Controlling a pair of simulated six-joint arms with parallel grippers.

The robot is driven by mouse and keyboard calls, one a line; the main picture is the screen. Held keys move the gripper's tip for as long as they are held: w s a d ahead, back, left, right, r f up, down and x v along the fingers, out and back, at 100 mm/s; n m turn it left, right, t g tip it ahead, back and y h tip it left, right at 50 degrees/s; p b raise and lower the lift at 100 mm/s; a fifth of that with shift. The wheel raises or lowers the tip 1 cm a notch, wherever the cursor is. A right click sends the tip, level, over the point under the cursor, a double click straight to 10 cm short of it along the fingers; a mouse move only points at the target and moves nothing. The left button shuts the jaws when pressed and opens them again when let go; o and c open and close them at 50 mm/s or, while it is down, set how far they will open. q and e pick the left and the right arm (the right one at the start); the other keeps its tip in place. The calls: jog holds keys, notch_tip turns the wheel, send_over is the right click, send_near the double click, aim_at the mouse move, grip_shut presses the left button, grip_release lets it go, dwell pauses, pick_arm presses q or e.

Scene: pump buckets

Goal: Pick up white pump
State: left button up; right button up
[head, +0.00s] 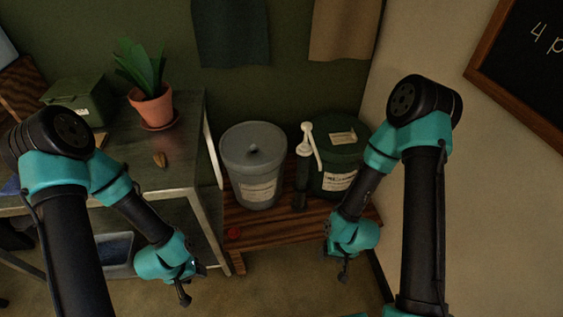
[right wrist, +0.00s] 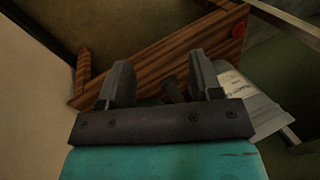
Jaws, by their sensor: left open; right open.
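The white pump (head: 307,139) has a white head and spout and a dark lower tube. It stands upright between the grey bucket (head: 243,158) and the dark green bucket (head: 347,137) on a low wooden bench (head: 268,230). My left gripper (head: 190,284) is open and empty, low in front of the metal table, left of the pump. My right gripper (head: 343,268) is open, in front of the bench and below right of the pump. In the right wrist view its two fingers (right wrist: 163,82) are spread, with a dark, unclear shape between them.
A metal table (head: 185,185) on the left holds a potted plant (head: 151,105) and a green box (head: 82,98). A red round object (head: 233,233) lies on the bench's front left. The wall closes the right side. The floor between my grippers is clear.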

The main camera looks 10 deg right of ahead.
jog(key=w+d+r+n+t+y, duration=0.1)
jog(key=w+d+t, duration=0.15)
jog(key=w, duration=0.45)
jog(key=w+d+r+n+t+y, duration=0.1)
jog(key=w+r+n+t, duration=0.15)
jog(key=w, duration=0.45)
jog(key=w+d+n+t, duration=0.1)
jog(key=w+d+t, duration=0.15)
jog(key=w, duration=0.45)
jog(key=w+d+r+n+t+y, duration=0.4)
jog(key=w+r+n+y, duration=0.2)
jog(key=r, duration=0.6)
jog(key=shift+w+r+y, duration=0.15)
jog(key=shift+w+y, duration=0.45)
jog(key=shift+w, duration=0.45)
jog(key=shift+n, duration=0.25)
jog(key=x, duration=1.2)
jog(key=shift+w, duration=0.15)
